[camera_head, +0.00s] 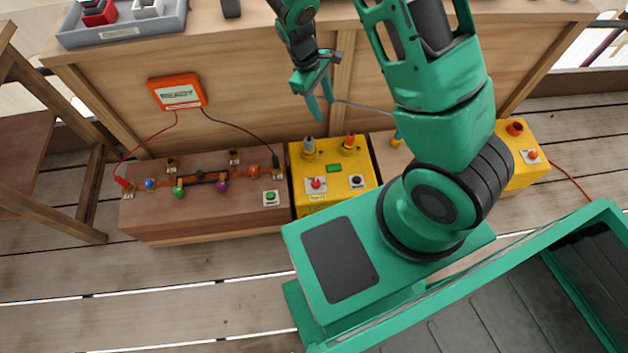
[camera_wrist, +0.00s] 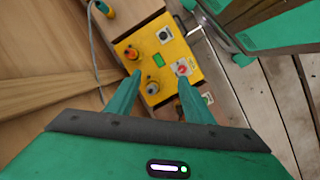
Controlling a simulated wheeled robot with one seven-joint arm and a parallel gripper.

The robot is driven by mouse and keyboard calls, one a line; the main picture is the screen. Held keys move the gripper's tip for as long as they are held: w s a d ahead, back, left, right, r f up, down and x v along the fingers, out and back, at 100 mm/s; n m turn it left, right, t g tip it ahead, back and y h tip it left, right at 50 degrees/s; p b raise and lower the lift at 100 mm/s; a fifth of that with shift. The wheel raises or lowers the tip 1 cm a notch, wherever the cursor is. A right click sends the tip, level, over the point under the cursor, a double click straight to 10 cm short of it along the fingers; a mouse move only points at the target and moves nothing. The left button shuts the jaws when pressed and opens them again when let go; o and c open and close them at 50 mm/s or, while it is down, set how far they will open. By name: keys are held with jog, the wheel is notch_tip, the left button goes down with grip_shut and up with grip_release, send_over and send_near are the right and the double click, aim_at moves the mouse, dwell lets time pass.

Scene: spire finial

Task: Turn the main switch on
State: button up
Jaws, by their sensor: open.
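A yellow box (camera_head: 312,205) stands on the deck against the wooden bench and bears two knobs on pale plates. One is a red knob (camera_head: 316,184) with a small label below it. The other is a dark knob (camera_head: 356,181) to its right. I cannot read which is the main switch, nor how either is set. In the wrist view the red knob (camera_wrist: 182,69) is beside one fingertip and the dark knob (camera_wrist: 166,34) is farther off. My gripper (camera_head: 325,107) is open and empty above the box, fingers pointing down at it (camera_wrist: 158,78).
The yellow box also has a grey post (camera_head: 309,147), an orange-topped post (camera_head: 350,143) and a green patch (camera_head: 334,168). A wooden wiring box (camera_head: 150,215) with a green button (camera_head: 270,197) stands at left. Another yellow box (camera_head: 510,180) stands at right. An orange meter (camera_head: 178,92) hangs above.

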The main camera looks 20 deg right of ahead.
jog(key=a+f+n, duration=0.2)
jog(key=a+f, duration=0.1)
jog(key=f, duration=0.4)
jog(key=a+f+n, duration=0.2)
jog(key=a+f, duration=0.1)
jog(key=f, duration=0.3)
jog(key=n+h, duration=0.2)
jog(key=n, duration=0.2)
send_near(316, 182)
jog(key=x, duration=0.8)
jog(key=shift+s+f, duration=0.1)
jog(key=shift+f, duration=0.1)
jog(key=c, duration=1)
